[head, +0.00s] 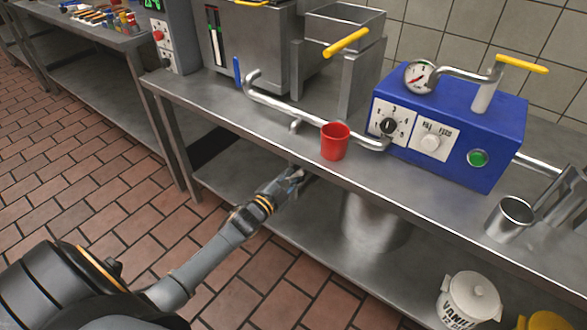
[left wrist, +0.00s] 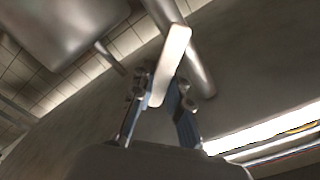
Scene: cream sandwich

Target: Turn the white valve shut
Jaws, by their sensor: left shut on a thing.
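My left gripper (head: 297,176) is at the front edge of the steel counter, at the end of the arm that comes in from the left. In the left wrist view the gripper (left wrist: 161,97) is shut on the white valve (left wrist: 173,55), a flat pale lever standing up between its two fingers. A metal pipe (left wrist: 196,62) runs right behind the lever. In the head view I cannot make out the white lever; it seems hidden at the gripper. My right gripper is not in view.
On the counter (head: 245,112) stand a red cup (head: 335,142), a blue machine (head: 453,125) with dials and gauge, a steel pipe (head: 300,118) and a metal cup (head: 510,218). A yellow handle (head: 346,42) sticks out above. A white vanilla pot (head: 470,298) is below.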

